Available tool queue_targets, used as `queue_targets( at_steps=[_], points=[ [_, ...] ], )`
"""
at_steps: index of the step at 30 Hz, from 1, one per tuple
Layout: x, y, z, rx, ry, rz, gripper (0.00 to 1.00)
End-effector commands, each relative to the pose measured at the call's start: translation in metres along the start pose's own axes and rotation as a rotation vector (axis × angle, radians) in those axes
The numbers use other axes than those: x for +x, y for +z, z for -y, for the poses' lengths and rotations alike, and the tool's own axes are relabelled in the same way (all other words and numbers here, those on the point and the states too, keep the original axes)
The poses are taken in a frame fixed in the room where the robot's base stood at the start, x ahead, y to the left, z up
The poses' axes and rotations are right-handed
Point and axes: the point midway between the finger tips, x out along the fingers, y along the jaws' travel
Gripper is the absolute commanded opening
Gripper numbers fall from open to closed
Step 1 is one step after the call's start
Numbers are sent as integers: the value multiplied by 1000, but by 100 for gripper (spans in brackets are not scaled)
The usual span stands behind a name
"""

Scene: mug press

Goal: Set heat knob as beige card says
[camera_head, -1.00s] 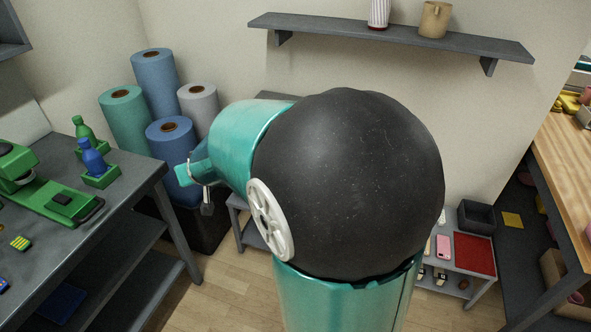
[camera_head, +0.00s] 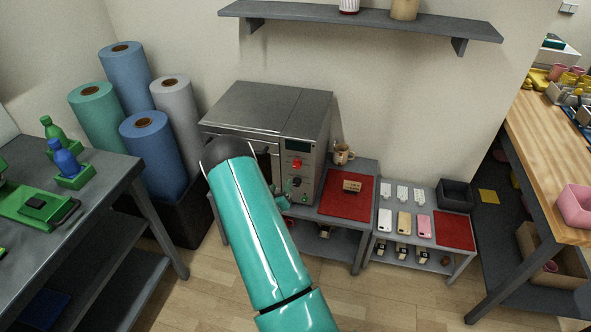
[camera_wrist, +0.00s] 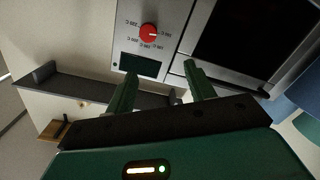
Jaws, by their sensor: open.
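The red heat knob (camera_head: 297,164) is on the oven's (camera_head: 268,104) front panel, below a dark display. In the wrist view, the knob (camera_wrist: 149,31) appears upside down, ringed by temperature marks in C; its exact setting is too small to read surely. My gripper (camera_wrist: 160,69) is open and empty, its green fingers apart from the knob and pointing toward the panel. In the head view my arm hides most of my gripper.
A mug (camera_head: 343,153) stands behind the red mat. A low rack (camera_head: 455,204) with several phone-like items is at the right. Fabric rolls (camera_head: 152,137) stand left of the oven. A wall shelf (camera_head: 358,20) hangs above. Floor in front is clear.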

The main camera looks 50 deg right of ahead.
Motion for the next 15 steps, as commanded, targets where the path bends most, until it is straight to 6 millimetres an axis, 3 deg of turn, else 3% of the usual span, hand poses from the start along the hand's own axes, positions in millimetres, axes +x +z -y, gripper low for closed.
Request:
queue_targets(
  at_steps=[1,4,8,15],
  points=[
    [-1,15,-4,-23,22,-9,54],
    [-1,26,-9,-48,53,-28,54],
    [5,29,-12,-55,63,-34,54],
    [43,27,-15,-51,64,-34,54]
  ],
)
